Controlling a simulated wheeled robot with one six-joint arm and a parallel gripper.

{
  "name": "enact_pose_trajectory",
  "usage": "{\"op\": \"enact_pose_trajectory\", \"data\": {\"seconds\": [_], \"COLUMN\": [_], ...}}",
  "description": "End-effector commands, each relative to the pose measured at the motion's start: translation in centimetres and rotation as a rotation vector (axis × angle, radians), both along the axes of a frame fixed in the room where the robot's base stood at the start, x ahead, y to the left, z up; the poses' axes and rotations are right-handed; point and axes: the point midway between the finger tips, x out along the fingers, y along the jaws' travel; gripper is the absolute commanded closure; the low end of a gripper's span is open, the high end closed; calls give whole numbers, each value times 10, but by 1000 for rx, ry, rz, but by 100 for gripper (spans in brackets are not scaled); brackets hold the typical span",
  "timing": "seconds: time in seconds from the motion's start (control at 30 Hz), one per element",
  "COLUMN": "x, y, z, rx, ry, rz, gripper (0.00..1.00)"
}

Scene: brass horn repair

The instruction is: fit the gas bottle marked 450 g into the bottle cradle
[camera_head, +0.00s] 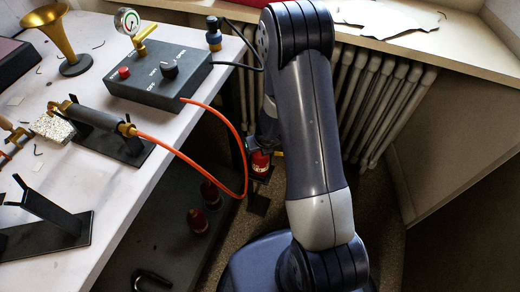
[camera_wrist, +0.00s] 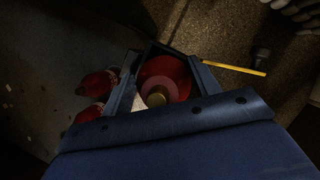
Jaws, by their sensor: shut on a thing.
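A red gas bottle (camera_head: 260,163) is held in my gripper (camera_head: 262,150), low beside the bench and mostly behind my arm. In the wrist view the bottle (camera_wrist: 165,76) sits between the two fingers of my gripper (camera_wrist: 164,68), with its brass top facing the camera. Its weight mark is not readable. Two other red bottles (camera_head: 210,193) (camera_head: 197,221) stand on a dark low surface; they show in the wrist view (camera_wrist: 97,83) (camera_wrist: 88,113) left of the fingers. A black stand with a forked upright (camera_head: 45,215) is on the bench; I cannot tell whether it is the cradle.
The white bench (camera_head: 110,190) carries a grey control box (camera_head: 158,80) with a gauge, a torch (camera_head: 95,117) on a black stand, and a brass horn (camera_head: 62,40). An orange hose (camera_head: 215,178) loops off the bench edge near my gripper. A radiator (camera_head: 378,95) stands behind.

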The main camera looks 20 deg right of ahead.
Motion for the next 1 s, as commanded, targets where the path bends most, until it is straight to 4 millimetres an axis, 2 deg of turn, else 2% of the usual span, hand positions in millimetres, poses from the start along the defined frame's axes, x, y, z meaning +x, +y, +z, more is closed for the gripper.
{"op": "enact_pose_trajectory", "data": {"seconds": [0.37, 0.4, 0.63, 0.87, 1.0], "x": [1, 0, 0, 0, 0], "y": [0, 0, 0, 0, 0], "z": [-3, -2, -2, -2, 5], "rx": [0, 0, 0, 0, 0], "ry": [-3, -1, 0, 0, -1], "rz": [0, 0, 0, 0, 0], "gripper": [100, 40, 21, 20, 20]}}
